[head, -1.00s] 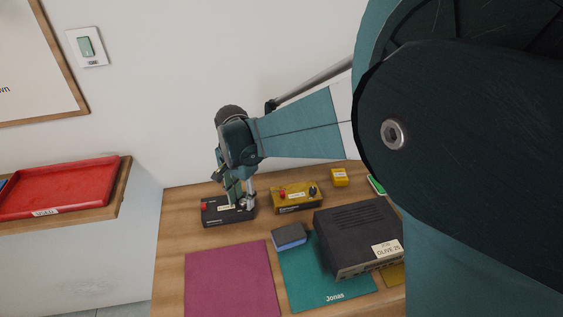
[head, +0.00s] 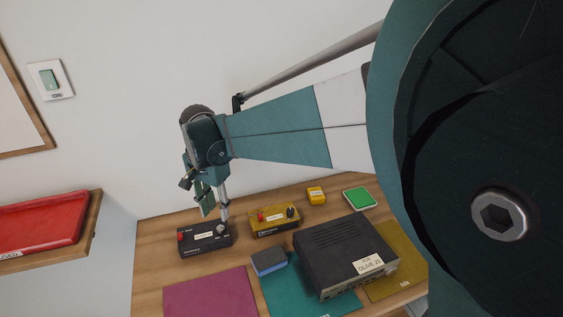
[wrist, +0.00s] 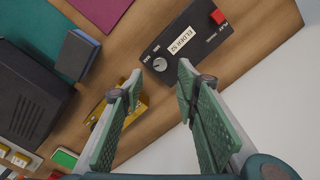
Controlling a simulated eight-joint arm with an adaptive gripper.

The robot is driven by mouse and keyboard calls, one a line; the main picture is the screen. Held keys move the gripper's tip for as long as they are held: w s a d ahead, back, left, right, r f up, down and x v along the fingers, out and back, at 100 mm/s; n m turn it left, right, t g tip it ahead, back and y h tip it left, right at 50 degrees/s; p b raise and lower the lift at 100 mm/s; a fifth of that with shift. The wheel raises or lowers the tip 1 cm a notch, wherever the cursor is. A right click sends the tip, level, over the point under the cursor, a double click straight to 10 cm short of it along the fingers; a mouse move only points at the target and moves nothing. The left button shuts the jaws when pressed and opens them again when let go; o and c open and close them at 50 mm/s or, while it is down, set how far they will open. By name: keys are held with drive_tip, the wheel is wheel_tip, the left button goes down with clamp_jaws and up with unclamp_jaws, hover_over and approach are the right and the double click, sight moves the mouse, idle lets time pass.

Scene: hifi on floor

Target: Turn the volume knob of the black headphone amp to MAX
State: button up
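The black headphone amp (head: 193,245) is a small box at the back left of the table, with a red switch (head: 181,236) and a pale label. Its round grey knob (head: 221,229) is at the right end in the head view. In the wrist view the amp (wrist: 215,45) is at the top, label reading about "ELDER 52", and the knob (wrist: 159,65) shows between the fingertips. Which way the knob points is too small to tell. My gripper (head: 216,214) hangs over the amp's right part. In the wrist view my gripper (wrist: 161,84) is open and empty, apart from the knob.
A yellow box (head: 272,229) with a red switch and dark knob stands right of the amp. A large black unit labelled "OLIVE 25" (head: 335,250), a dark blue block (head: 269,262) and a small yellow block (head: 316,195) lie further right. The magenta mat (head: 210,295) is clear.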

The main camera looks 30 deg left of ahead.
drive_tip(key=shift+r, duration=2.3)
drive_tip(key=w+d+r+t+y, duration=0.1)
drive_tip(key=w+d+r, duration=0.2)
drive_tip(key=d, duration=0.9)
drive_tip(key=w+d+r+t, duration=0.1)
drive_tip(key=w+d+r, duration=0.15)
drive_tip(key=d, duration=0.95)
drive_tip(key=w+d+r+t+y, duration=0.15)
drive_tip(key=w+d, duration=0.25)
drive_tip(key=d, duration=0.8)
drive_tip(key=s+d+f+t, duration=0.1)
drive_tip(key=s+d, duration=0.3)
drive_tip(key=d, duration=0.6)
drive_tip(key=s+d+f+t+h+b, duration=0.1)
drive_tip(key=s+d, duration=0.3)
drive_tip(key=d, duration=0.7)
drive_tip(key=s+d+f+t+h, duration=0.1)
drive_tip(key=s+d+f, duration=0.2)
drive_tip(key=d, duration=0.8)
drive_tip(key=shift+s+f+t+b, duration=0.25)
drive_tip(key=shift+s+t+b, duration=0.1)
drive_tip(key=shift+s, duration=0.2)
drive_tip(key=shift+a+h, duration=0.1)
drive_tip(key=shift+h, duration=0.15)
